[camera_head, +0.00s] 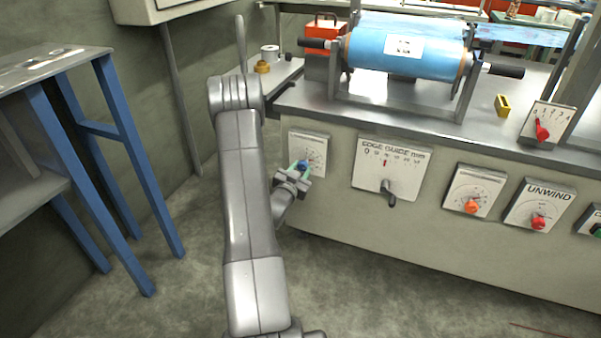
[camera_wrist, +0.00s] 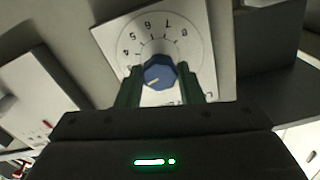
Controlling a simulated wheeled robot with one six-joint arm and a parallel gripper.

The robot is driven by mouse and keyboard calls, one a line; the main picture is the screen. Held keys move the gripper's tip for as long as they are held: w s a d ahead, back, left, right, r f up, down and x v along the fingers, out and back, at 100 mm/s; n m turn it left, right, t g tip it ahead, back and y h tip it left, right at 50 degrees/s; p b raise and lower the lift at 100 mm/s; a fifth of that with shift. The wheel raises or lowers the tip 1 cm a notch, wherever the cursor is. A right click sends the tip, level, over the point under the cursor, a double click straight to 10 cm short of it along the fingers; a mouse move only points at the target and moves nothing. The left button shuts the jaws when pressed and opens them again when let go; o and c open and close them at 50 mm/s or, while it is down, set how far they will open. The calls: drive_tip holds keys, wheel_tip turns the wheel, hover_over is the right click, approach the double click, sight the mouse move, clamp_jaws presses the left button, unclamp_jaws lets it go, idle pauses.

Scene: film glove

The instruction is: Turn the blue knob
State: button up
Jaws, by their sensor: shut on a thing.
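The blue knob (camera_head: 303,164) sits on a white dial plate (camera_head: 309,146) at the left end of the machine's front panel. In the wrist view the blue knob (camera_wrist: 160,74) shows a white pointer line aimed to the lower left, on a plate with printed numbers (camera_wrist: 150,30). My gripper (camera_head: 297,170) is at the knob, with its green fingers on either side. In the wrist view my gripper (camera_wrist: 161,90) is shut on the knob. The knob's sides are partly hidden by the fingers.
Right of the knob are an edge guide panel with a dark lever (camera_head: 389,193), an orange knob (camera_head: 471,206) and a red unwind knob (camera_head: 538,222). A blue roll (camera_head: 400,52) lies above on the machine. A blue-legged table (camera_head: 60,150) stands left, with open floor between.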

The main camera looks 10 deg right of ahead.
drive_tip(key=o, duration=1)
drive_tip(key=shift+c, duration=0.2)
drive_tip(key=p+v, duration=0.2)
drive_tip(key=v, duration=1.1)
drive_tip(key=shift+s+a, duration=0.25)
drive_tip(key=shift+s, duration=0.1)
drive_tip(key=b+x, duration=0.2)
drive_tip(key=x, duration=1.1)
drive_tip(key=shift+w+d, duration=0.15)
drive_tip(key=shift+w+d+r, duration=0.1)
drive_tip(key=shift+w+d, duration=0.1)
drive_tip(key=shift+w, duration=0.1)
drive_tip(key=shift+a+n+p, duration=0.1)
drive_tip(key=shift+n+p, duration=0.2)
drive_tip(key=shift+p, duration=0.25)
